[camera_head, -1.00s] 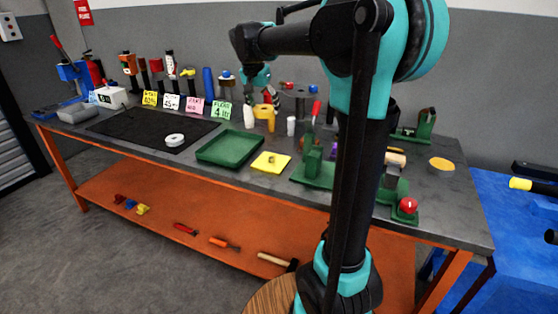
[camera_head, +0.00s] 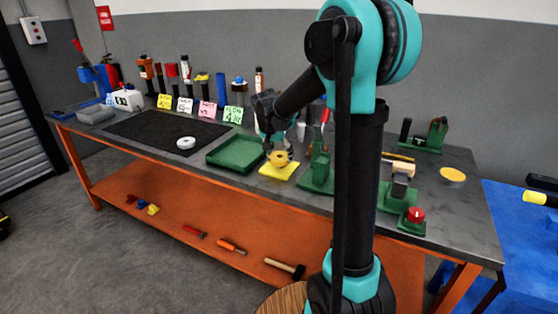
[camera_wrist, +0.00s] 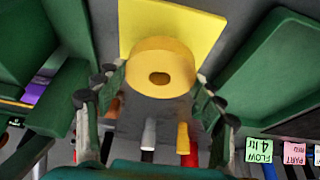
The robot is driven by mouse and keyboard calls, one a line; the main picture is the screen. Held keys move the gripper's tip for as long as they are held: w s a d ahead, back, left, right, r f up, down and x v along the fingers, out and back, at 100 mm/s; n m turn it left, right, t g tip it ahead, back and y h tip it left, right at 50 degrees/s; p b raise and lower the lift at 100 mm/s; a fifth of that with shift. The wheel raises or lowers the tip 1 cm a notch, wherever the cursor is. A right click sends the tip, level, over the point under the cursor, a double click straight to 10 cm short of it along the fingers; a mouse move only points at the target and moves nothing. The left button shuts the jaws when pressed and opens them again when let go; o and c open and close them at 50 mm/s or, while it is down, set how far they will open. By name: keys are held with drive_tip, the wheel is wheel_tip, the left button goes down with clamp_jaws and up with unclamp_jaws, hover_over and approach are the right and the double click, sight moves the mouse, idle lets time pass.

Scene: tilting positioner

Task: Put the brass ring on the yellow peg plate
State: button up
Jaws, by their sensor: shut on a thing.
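My gripper (camera_wrist: 160,82) is shut on the brass ring (camera_wrist: 160,62), with one finger on each side of it. The ring is a thick yellow-gold disc with a dark centre hole. In the wrist view the yellow peg plate (camera_wrist: 196,24) lies beyond the ring, partly hidden by it. In the head view the ring (camera_head: 278,158) is over the middle of the yellow plate (camera_head: 284,173), below my gripper (camera_head: 276,150). The peg is hidden, and I cannot tell whether the ring is around it or touches the plate.
A green tray (camera_head: 238,166) stands just left of the plate and a green fixture (camera_head: 318,172) just right of it. A white ring (camera_head: 186,143) lies on the black mat (camera_head: 150,128). Tools and coloured cards stand along the back of the bench.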

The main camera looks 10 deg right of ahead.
drive_tip(key=shift+f, duration=1.15)
drive_tip(key=shift+f, duration=0.1)
drive_tip(key=o, duration=1.9)
drive_tip(key=shift+c, duration=0.2)
drive_tip(key=v, duration=1.2)
drive_tip(key=shift+w, duration=0.1)
